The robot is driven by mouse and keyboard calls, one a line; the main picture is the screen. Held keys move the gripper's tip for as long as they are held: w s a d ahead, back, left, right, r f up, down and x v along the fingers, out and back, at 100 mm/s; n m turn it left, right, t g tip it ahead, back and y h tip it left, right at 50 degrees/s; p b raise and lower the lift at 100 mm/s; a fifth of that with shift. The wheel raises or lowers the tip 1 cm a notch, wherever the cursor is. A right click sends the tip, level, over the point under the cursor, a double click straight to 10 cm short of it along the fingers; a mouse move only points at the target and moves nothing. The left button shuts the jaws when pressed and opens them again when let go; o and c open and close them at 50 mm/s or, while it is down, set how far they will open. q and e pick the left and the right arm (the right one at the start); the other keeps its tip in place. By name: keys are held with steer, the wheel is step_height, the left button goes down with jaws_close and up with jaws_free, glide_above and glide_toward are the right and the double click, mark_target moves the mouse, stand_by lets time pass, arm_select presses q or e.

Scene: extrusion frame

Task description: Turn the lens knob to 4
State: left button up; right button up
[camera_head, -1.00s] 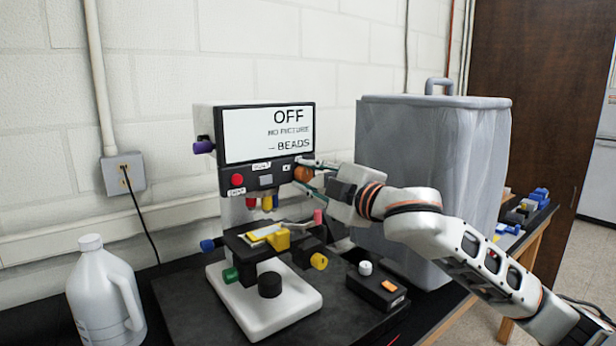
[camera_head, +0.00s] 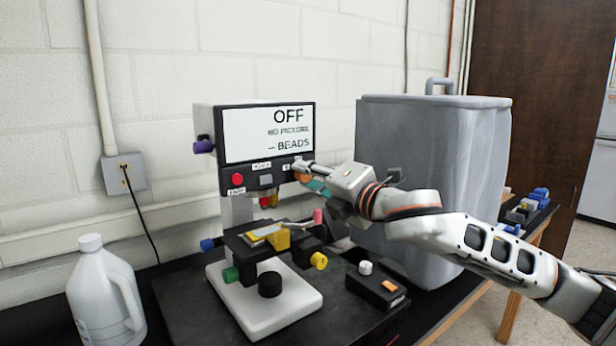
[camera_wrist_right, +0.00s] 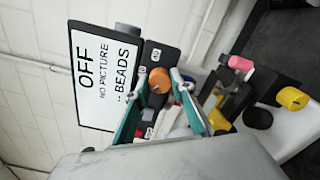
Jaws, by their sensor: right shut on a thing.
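The microscope (camera_head: 208,130) stands on a black board, with a screen (camera_head: 266,133) reading OFF, NO PICTURE and BEADS. The round orange knob (camera_head: 305,178) on its front panel, apparently the lens knob, is mostly covered by my right gripper (camera_head: 303,173). In the right wrist view the orange knob (camera_wrist_right: 156,98) sits between the teal-sided fingers of my right gripper (camera_wrist_right: 160,79), which is shut on it. A small label (camera_wrist_right: 156,54) shows above the knob, too small to read surely. The knob's setting cannot be told. My left gripper is not in view.
The stage (camera_head: 250,240) with yellow, blue and green knobs lies below the gripper. A small black switch box (camera_head: 378,292) stands to the right. A large grey bin (camera_head: 440,140) stands close behind my right arm. A white jug (camera_head: 98,290) stands at the left.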

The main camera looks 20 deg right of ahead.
steer(key=shift+n, duration=0.5)
steer(key=shift+f, duration=0.1)
steer(key=o, duration=1.1)
steer(key=v, duration=1.2)
